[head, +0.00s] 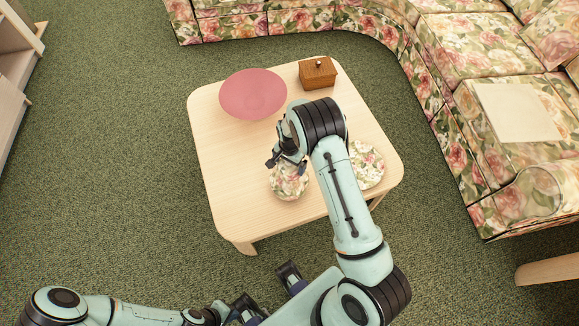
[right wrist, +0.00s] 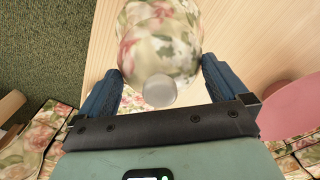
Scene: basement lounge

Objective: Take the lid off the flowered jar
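The flowered jar (head: 289,183) stands near the front edge of the pale wooden table (head: 230,165). In the right wrist view the jar (right wrist: 160,40) shows a pale round knob (right wrist: 159,90) toward the camera. My right gripper (head: 286,162) is above the jar, and its arm crosses the table. In the right wrist view its blue fingers (right wrist: 163,70) are apart, one on each side of the flowered body, close to its edges; contact is unclear. My left gripper (head: 265,289) is open and empty in front of the table.
A flowered round piece (head: 368,164) lies right of my right arm, partly hidden. A pink dish (head: 252,93) and a wooden box (head: 317,73) are at the table's back. A flowered sofa (head: 450,60) curves around behind and right. The table's left side is clear.

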